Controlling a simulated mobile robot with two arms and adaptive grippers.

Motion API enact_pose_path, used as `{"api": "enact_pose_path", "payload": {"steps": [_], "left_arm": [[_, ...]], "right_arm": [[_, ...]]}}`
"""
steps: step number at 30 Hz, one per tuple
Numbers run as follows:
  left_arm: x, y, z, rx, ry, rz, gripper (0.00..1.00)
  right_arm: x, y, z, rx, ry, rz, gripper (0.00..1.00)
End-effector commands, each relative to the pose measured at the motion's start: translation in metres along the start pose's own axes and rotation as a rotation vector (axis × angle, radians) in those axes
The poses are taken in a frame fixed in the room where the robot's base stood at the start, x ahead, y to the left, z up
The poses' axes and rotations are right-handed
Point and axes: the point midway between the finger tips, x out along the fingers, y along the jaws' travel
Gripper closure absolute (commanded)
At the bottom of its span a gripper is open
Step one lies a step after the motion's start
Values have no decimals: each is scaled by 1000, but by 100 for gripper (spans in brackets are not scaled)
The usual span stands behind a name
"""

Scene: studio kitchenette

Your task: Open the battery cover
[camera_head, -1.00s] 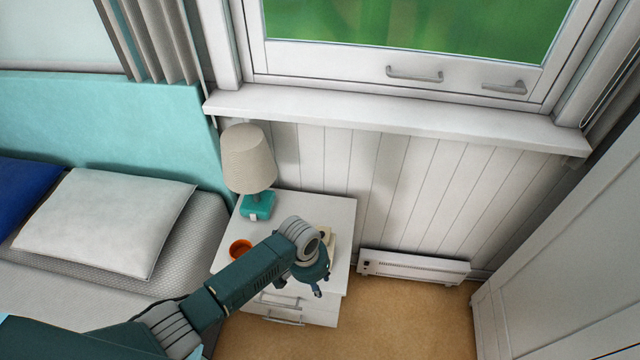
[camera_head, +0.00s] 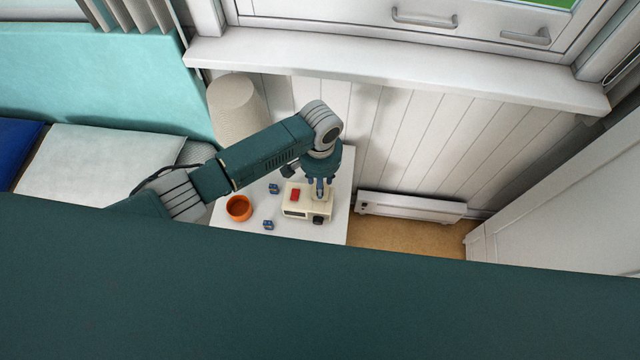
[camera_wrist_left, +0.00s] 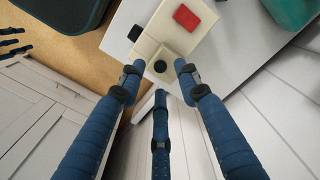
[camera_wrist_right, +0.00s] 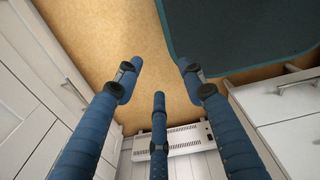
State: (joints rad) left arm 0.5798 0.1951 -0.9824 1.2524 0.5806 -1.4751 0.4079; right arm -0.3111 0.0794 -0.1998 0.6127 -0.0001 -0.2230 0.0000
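A cream box-shaped device (camera_head: 306,201) with a red button on top and a dark front display stands on the white nightstand. In the left wrist view the device (camera_wrist_left: 207,32) shows a square panel (camera_wrist_left: 162,58) with a round dark knob, which looks like the battery cover; it appears in place. My left gripper (camera_head: 320,188) is over the device's right part. In its wrist view the left gripper's fingers (camera_wrist_left: 160,76) are spread around the panel and hold nothing. My right gripper (camera_wrist_right: 158,78) is open and empty above the floor, outside the head view.
An orange cup (camera_head: 239,208) and two small blue objects, one behind (camera_head: 273,187) and one in front (camera_head: 268,225), are left of the device on the nightstand (camera_head: 336,226). A lamp (camera_head: 235,108) stands behind. A heater (camera_head: 410,207) is along the wall.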

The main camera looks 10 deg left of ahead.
Motion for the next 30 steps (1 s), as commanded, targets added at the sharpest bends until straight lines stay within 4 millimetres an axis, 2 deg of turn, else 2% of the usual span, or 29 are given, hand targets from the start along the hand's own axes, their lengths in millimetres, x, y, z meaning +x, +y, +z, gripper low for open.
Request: {"api": "enact_pose_path", "payload": {"steps": [3,6,9,17,22,30], "left_arm": [[17,0,0,0,-2,0,67],[25,0,0,0,-1,0,67],[30,0,0,0,0,0,67],[30,0,0,1,0,0,67],[30,0,0,1,0,0,100],[31,-1,-1,-1,-8,2,100]], "right_arm": [[0,2,-10,0,14,2,60],[0,3,-19,0,28,3,60],[0,3,-23,0,34,4,60],[0,3,-19,0,28,3,60],[0,2,-14,0,21,2,60],[2,2,-13,0,18,2,60]]}}
